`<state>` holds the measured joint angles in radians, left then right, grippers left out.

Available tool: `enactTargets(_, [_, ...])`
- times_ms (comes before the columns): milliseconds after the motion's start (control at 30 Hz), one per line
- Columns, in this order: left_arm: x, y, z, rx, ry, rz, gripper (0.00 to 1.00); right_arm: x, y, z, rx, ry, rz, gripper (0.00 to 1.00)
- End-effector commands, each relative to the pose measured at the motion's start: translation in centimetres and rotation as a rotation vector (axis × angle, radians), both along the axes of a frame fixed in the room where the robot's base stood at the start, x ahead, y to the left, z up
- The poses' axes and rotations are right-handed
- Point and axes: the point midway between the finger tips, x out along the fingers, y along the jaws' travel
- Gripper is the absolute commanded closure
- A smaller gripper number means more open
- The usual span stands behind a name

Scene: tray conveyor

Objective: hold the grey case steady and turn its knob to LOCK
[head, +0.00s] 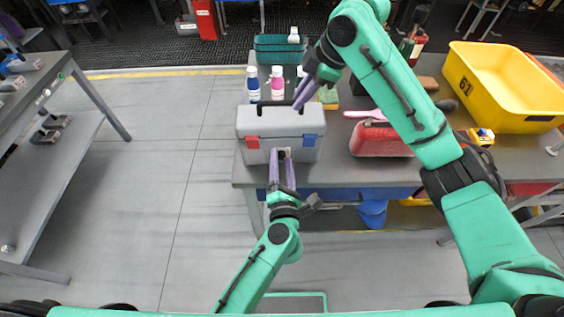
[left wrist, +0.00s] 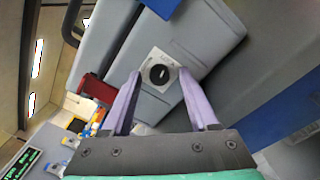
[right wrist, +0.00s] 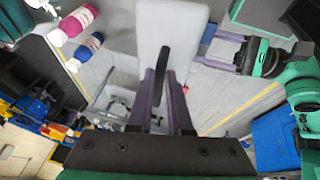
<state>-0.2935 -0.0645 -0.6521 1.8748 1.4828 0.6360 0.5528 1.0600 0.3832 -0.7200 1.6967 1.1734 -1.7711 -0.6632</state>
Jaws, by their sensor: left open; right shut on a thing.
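The grey case (head: 250,121) stands on the table, with a red latch (head: 252,142), a blue latch (head: 309,140) and a black top handle (head: 270,106). My right gripper (head: 300,104) is shut on the handle, which shows between its fingers in the right wrist view (right wrist: 163,72). My left gripper (head: 281,158) is open at the case's front. In the left wrist view its fingers (left wrist: 158,88) are on either side of the round black knob (left wrist: 159,74), apart from it. The knob sits on a pale square plate; its lettering is too small to read.
A red case (head: 372,140) and a yellow bin (head: 490,85) are to the right. Floor left of the table is clear.

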Motion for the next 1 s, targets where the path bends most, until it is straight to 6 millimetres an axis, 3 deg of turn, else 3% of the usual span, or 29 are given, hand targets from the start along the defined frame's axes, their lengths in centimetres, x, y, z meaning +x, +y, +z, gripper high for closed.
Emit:
enactTargets(100, [-0.03,0.00,0.00,0.000,0.000,0.000,0.40,-0.01,0.02,0.04,0.001,0.000,0.001,1.00])
enactTargets(267, [-0.04,0.01,-0.01,0.000,0.000,0.000,1.00,-0.01,0.03,0.04,0.001,0.000,0.001,1.00])
enactTargets(433, [-0.07,-0.02,-0.04,0.018,0.001,0.001,1.00,-0.02,0.03,0.04,0.001,0.000,0.001,1.00])
enactTargets(700, [-0.10,-0.07,-0.12,0.267,0.012,0.011,1.00,-0.02,0.04,0.05,0.001,0.000,0.001,1.00])
enactTargets(933, [-0.11,-0.09,-0.13,0.274,0.013,0.010,1.00,-0.02,0.06,0.06,0.001,0.000,0.001,1.00])
enactTargets(967, [-0.11,-0.10,-0.14,0.274,0.013,0.010,0.66,-0.02,0.06,0.06,0.002,0.000,0.001,1.00])
enactTargets(1000, [-0.11,-0.09,-0.13,0.274,0.012,0.009,0.51,-0.02,0.06,0.06,0.002,0.000,0.001,1.00])
